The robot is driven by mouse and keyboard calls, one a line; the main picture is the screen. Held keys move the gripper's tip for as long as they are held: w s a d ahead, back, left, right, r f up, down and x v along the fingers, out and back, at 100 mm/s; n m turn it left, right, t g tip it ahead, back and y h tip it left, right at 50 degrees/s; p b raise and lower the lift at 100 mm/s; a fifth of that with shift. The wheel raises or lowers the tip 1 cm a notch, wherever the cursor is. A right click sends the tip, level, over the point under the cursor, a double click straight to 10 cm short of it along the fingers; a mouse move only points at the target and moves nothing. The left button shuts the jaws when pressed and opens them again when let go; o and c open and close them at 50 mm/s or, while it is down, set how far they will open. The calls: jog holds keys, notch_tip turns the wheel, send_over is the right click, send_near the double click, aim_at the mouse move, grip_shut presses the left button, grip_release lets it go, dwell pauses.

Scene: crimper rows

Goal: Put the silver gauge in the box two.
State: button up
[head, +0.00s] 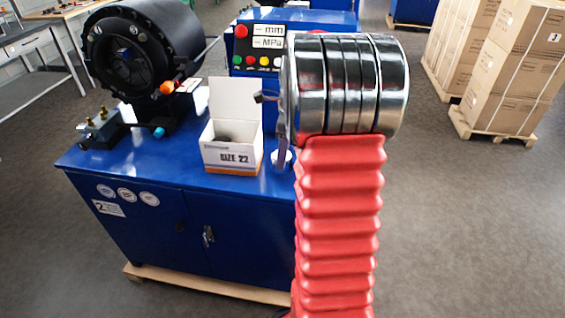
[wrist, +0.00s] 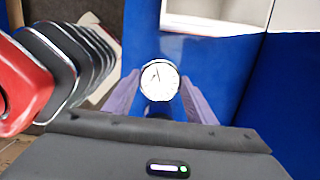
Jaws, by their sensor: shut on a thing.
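The silver gauge (wrist: 159,80), round with a white dial and a dark needle, sits between the two purple fingers of my gripper (wrist: 160,88) in the wrist view. My gripper is shut on it, above the blue bench top. In the head view my own arm hides most of the gripper; a small part of the gauge (head: 282,157) shows just right of a box. That white box (head: 219,158), marked SIZE 22, stands open with its lid up on the cabinet marked 2. Something dark lies inside. A white box (wrist: 205,25) also shows at the top of the wrist view, ahead of the gauge.
A black crimper (head: 140,50) stands on the left of the blue cabinet (head: 150,215), with a small brass-fitted block (head: 101,128) before it. A control panel (head: 258,50) is behind the box. Stacked cartons (head: 510,75) stand at right. The grey floor at right is clear.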

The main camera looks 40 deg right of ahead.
notch_tip(320, 180, up, 6)
jog(key=shift+f, duration=0.2)
dwell(0.6)
jog(key=shift+s+a, duration=0.15)
jog(key=shift+a, duration=0.1)
jog(key=w+a+r+n, duration=0.1)
jog(key=a+r+n, duration=0.1)
jog(key=a, duration=0.8)
jog(key=w+a+r+n, duration=0.1)
jog(key=a+r+n, duration=0.2)
jog(key=a, duration=0.8)
jog(key=a+r+n+g, duration=0.1)
jog(key=a+r+n, duration=0.2)
jog(key=a+n, duration=0.3)
jog(key=a, duration=0.4)
jog(key=shift+w+a+r+y, duration=0.25)
jog(key=shift+w+y, duration=0.05)
jog(key=shift+w, duration=0.1)
jog(key=shift+s, duration=0.15)
